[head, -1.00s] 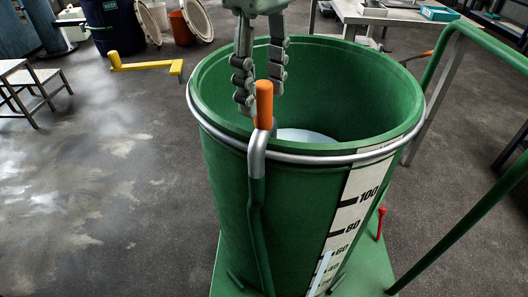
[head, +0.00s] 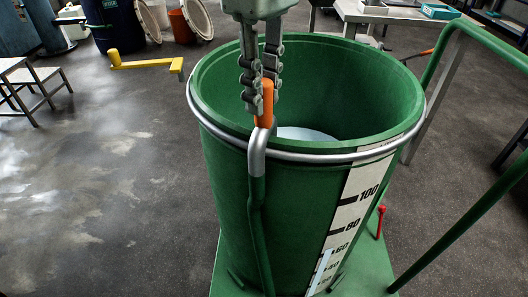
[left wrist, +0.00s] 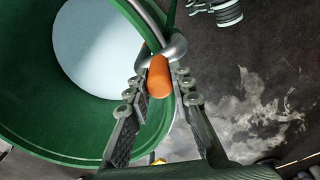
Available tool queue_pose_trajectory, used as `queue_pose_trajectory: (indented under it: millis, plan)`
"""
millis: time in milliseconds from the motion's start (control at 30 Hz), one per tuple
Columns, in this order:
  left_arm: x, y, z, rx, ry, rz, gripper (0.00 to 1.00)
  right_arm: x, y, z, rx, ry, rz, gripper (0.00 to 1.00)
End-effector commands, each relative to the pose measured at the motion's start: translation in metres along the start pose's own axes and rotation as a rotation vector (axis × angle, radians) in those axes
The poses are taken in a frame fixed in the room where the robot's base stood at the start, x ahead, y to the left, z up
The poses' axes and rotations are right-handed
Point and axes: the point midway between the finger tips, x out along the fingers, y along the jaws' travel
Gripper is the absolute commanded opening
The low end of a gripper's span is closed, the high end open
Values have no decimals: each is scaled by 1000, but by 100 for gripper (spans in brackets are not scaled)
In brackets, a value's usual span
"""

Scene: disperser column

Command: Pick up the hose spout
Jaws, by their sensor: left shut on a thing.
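The hose spout has an orange tip (head: 267,104) on a bent grey metal pipe (head: 257,152), which hooks over the near rim of the green column (head: 225,180). A green hose (head: 260,235) runs from it down the outside wall. My left gripper (head: 264,92) comes from above with one finger on each side of the orange tip and is shut on it. In the left wrist view the orange tip (left wrist: 160,77) sits between the two fingers, with the grey pipe bend (left wrist: 174,48) just beyond. My right gripper is not in view.
A green rail (head: 460,215) stands to the right of the column, and a small red handle (head: 380,222) rises from the green base. A yellow bar (head: 145,64) is on the far left floor. A work table (head: 385,12) is behind. The left floor is mostly clear.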

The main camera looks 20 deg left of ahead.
Motion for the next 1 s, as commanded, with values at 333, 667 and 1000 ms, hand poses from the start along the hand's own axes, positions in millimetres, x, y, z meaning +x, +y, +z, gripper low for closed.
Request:
queue_pose_trajectory:
  millis: [333, 667, 1000]
  plan:
    - [-4, 1, 0, 0, -1, 3, 0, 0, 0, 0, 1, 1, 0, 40]
    - [-46, 1, 1, 0, -2, 6, 0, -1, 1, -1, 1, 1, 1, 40]
    - [-122, 0, 1, 0, -2, 4, 0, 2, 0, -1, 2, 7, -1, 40]
